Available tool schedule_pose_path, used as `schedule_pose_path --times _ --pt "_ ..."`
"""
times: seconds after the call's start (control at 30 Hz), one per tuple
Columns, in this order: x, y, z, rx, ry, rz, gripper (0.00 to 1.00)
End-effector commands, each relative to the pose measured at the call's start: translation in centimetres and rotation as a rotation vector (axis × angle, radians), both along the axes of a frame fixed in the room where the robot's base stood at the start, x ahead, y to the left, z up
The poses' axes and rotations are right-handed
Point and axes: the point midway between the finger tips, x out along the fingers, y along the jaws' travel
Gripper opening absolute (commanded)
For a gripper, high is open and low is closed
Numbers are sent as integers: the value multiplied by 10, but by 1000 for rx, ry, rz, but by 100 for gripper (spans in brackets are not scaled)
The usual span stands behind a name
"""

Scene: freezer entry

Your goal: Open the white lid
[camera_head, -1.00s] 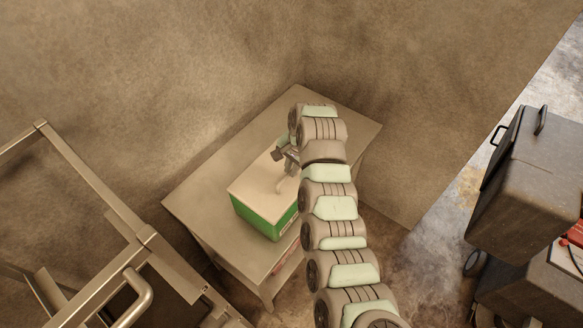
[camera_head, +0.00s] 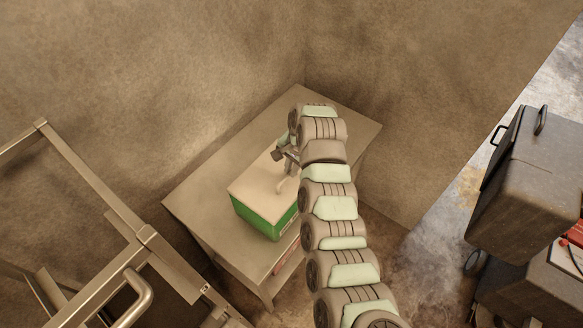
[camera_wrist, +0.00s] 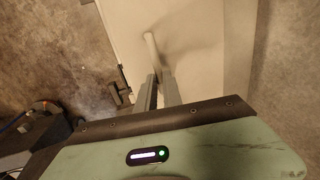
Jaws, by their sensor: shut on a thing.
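The white lid (camera_head: 262,186) lies flat on top of a green box (camera_head: 262,216) on a table. A pale handle (camera_head: 281,187) stands on the lid, and my gripper (camera_head: 290,160) is at it. In the wrist view, the lid (camera_wrist: 124,30) fills the upper middle, and the handle (camera_wrist: 151,48) runs down to the fingertips of my gripper (camera_wrist: 160,74). The fingers are close together and shut on the handle. My arm hides the right part of the lid and box in the head view.
The table (camera_head: 200,205) stands in a corner between two walls. A metal frame (camera_head: 95,185) stands at the left. Dark cases (camera_head: 525,190) are stacked at the right. Floor (camera_head: 425,235) is clear between the table and the cases.

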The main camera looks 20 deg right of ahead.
Motion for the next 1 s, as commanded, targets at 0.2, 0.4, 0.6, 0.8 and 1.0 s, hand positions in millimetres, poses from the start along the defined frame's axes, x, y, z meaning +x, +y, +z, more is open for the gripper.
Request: schedule_pose_path --times 0.2,0.4,0.6,0.8,1.0 --pt "0 0 0 0 1 0 0" --pt "0 0 0 -1 1 1 0" --pt "5 0 -4 -8 8 13 0" --pt "9 0 -3 -11 9 18 0" --pt "13 -1 -4 -18 12 24 0"
